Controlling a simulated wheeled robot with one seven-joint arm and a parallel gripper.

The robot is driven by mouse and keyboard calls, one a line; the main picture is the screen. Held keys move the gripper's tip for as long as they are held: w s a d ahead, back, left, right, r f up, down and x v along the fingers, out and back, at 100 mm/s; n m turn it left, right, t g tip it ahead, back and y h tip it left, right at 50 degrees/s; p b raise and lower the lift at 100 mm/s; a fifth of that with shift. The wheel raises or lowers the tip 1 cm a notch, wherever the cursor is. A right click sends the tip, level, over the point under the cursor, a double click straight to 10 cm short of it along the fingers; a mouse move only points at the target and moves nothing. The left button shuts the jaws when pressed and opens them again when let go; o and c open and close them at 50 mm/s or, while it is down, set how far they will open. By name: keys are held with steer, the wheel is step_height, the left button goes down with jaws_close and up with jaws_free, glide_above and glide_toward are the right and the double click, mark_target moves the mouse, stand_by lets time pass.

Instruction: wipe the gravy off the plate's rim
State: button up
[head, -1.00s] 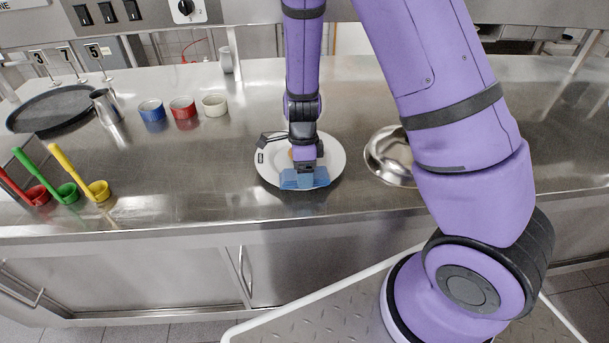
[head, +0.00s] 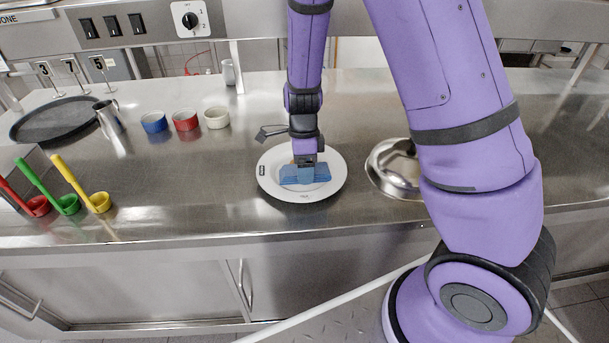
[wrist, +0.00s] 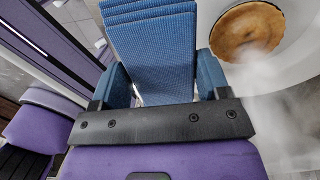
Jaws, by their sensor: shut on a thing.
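The white plate (head: 272,186) lies on the steel counter below my gripper (head: 305,166). My gripper is shut on a folded blue cloth (head: 290,176), which also fills the top middle of the wrist view (wrist: 152,50). The cloth appears over the plate's middle; I cannot tell whether it touches. A brown round patch of food or gravy (wrist: 247,30) shows on the plate beside the cloth in the wrist view. The plate's front rim shows in the head view, with a small faint mark I cannot identify. A black label is on its left rim. The far rim is partly hidden by my arm.
Blue (head: 154,122), red (head: 185,120) and white (head: 216,118) ramekins stand back left. Red, green and yellow ladles (head: 97,202) lie far left.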

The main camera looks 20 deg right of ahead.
steer(key=shift+w+d+r, duration=0.1)
steer(key=shift+r, duration=0.6)
steer(key=shift+w+r, duration=0.15)
steer(key=shift+r, duration=0.6)
steer(key=shift+w+r, duration=0.1)
steer(key=shift+r, duration=0.65)
